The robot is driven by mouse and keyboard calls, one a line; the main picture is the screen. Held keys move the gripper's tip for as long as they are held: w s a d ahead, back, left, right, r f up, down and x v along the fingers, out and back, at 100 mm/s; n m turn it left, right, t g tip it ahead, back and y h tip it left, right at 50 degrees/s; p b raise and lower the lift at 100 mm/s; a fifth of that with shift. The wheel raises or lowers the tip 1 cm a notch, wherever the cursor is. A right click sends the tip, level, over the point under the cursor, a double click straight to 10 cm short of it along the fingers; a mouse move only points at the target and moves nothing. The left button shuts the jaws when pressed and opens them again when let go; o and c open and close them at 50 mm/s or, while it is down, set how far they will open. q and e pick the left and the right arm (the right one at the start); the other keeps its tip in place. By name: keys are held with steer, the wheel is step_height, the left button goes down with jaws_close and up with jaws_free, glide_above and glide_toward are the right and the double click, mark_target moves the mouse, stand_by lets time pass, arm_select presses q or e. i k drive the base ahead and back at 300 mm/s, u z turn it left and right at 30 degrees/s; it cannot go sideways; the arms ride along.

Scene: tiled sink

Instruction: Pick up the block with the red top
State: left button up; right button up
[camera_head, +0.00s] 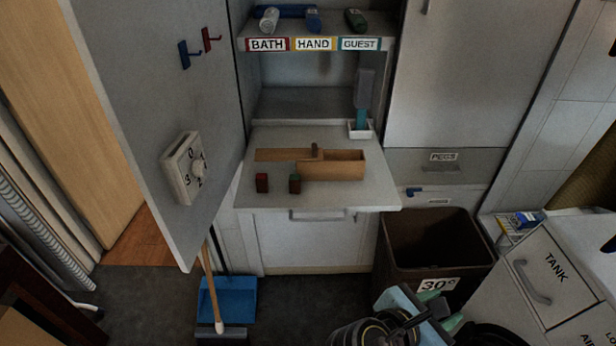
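Two small dark blocks stand upright near the front of the white shelf (375,195). The left block (262,184) is dark with a reddish-brown tint, and its top looks reddish. The right block (295,186) is dark brown with a greenish top. The blocks are apart, with a short gap between them.
A wooden box (335,170) with a sliding lid lies behind the blocks. An open door (165,90) with a dial (184,169) stands left of the shelf. A brown bin (436,242) stands below right. A blue dustpan (228,300) is on the floor.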

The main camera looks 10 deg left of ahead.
mark_target(261, 180)
steer(key=i, duration=0.8)
steer(key=u, duration=2.05)
